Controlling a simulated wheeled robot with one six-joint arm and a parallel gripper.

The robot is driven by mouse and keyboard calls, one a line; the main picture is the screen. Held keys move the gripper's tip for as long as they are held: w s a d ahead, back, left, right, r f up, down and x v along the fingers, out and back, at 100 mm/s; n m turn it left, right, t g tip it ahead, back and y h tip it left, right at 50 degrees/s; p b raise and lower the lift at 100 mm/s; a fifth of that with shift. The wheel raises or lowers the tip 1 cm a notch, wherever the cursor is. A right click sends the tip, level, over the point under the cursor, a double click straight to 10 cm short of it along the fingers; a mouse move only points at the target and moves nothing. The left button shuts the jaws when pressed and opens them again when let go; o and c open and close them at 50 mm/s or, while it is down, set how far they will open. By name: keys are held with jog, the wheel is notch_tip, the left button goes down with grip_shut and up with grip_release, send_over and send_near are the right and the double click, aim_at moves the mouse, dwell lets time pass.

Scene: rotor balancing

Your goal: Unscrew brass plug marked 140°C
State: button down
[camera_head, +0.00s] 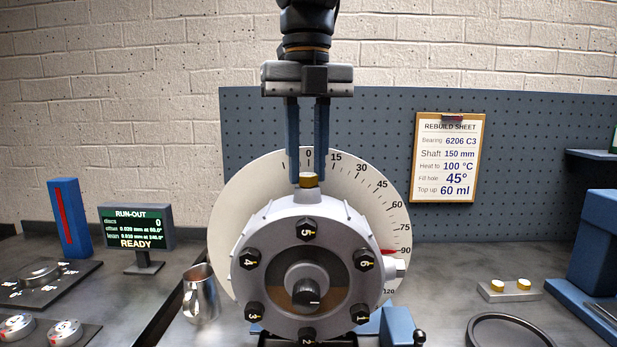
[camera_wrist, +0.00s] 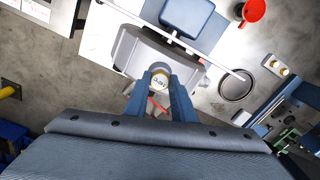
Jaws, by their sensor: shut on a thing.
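A brass plug (camera_head: 309,181) sits on top of the round grey housing (camera_head: 270,224), in front of the dial's 0 mark. In the wrist view the plug's pale face (camera_wrist: 160,80) carries a marking too small to read surely. My gripper (camera_head: 308,170) points straight down from above, its two blue fingers on either side of the plug and shut on it. It also shows in the wrist view (camera_wrist: 160,87). I cannot tell whether the plug's thread is still in the hole.
A white angle dial (camera_head: 236,215) stands behind the housing. A metal jug (camera_head: 203,297) is at its left. Two brass-coloured caps on a small block (camera_head: 510,294) and a dark ring (camera_head: 508,319) lie right. A pegboard (camera_head: 520,150) stands behind, with a rebuild sheet (camera_head: 447,158).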

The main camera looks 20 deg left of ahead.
jog(key=c, duration=1.4)
grip_release()
jog(key=shift+c, duration=0.3)
jog(key=shift+d, duration=0.1)
